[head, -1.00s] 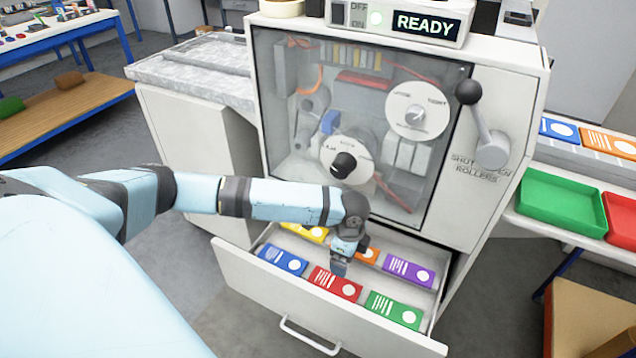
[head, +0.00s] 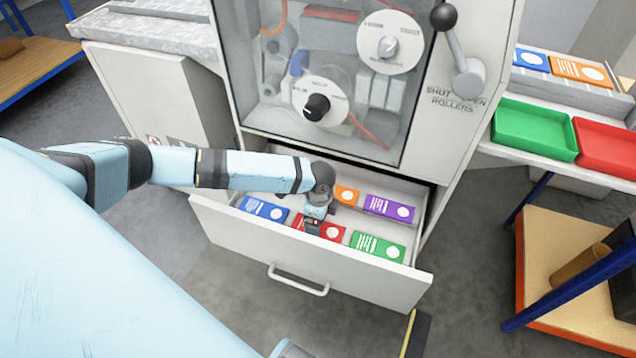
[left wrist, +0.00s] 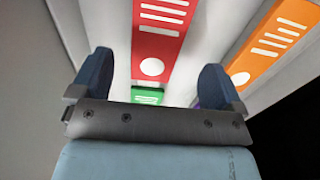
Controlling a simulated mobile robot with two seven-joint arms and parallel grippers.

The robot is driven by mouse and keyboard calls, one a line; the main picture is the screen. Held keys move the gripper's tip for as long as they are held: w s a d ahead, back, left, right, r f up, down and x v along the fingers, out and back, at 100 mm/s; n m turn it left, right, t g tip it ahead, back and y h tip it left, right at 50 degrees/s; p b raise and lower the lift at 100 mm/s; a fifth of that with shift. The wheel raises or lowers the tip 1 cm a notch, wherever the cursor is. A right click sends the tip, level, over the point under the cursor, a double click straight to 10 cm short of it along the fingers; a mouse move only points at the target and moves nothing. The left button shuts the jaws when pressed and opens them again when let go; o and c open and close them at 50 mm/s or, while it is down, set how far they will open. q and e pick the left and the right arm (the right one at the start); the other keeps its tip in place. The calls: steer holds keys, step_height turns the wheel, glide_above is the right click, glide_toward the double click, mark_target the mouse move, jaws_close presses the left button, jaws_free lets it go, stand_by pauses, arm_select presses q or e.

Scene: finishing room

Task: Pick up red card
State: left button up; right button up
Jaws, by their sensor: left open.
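The red card (head: 332,233) lies flat in the open drawer (head: 300,262), in the front row between the blue card (head: 264,209) and the green card (head: 378,247). My left gripper (head: 313,226) is over the red card and hides part of it. In the left wrist view the open left gripper (left wrist: 156,65) has its fingers spread to either side of the red card (left wrist: 163,40), with nothing between them. I cannot tell how high above the card the fingers are. My right gripper is not in view.
Orange (head: 346,194) and purple (head: 389,208) cards lie in the drawer's back row. The machine's glass front (head: 330,80) rises behind the drawer. Green (head: 536,129) and red (head: 606,150) trays stand at the right. The drawer's walls enclose the cards closely.

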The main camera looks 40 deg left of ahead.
mark_target(330, 231)
arm_select(q)
steer(key=f, duration=0.4)
steer(key=shift+s+a+f, duration=0.1)
steer(key=shift+s+f, duration=0.1)
steer(key=c, duration=1)
steer(key=shift+r, duration=0.1)
